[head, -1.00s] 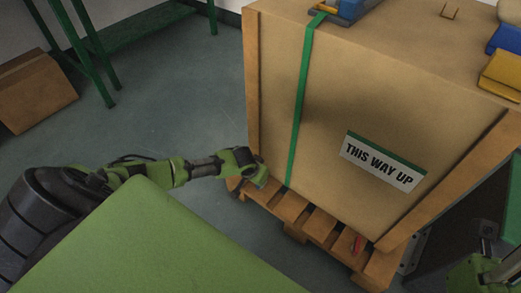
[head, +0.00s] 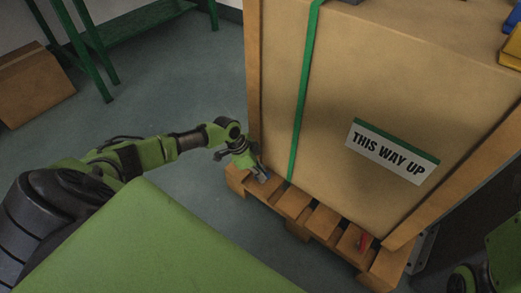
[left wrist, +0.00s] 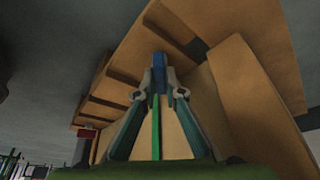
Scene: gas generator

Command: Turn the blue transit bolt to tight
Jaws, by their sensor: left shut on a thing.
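The blue transit bolt (left wrist: 159,76) stands between my fingertips in the left wrist view. In the head view it is hidden by the gripper. My left gripper (head: 260,174) is shut on the bolt at the left front of the wooden pallet (head: 292,203), close to the crate's lower left corner. The left gripper's fingers (left wrist: 160,86) also show in the left wrist view, one on each side of the bolt. The bolt's turn position cannot be told. My right gripper is not in view; only part of my right arm shows at the lower right.
A large wooden crate (head: 335,110) labelled "THIS WAY UP" stands on the pallet, with a green strap (head: 303,95) down its front. A red part (head: 364,242) sits at the pallet's right front. A cardboard box (head: 35,83) and green-legged table (head: 90,55) stand behind left. Floor between is clear.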

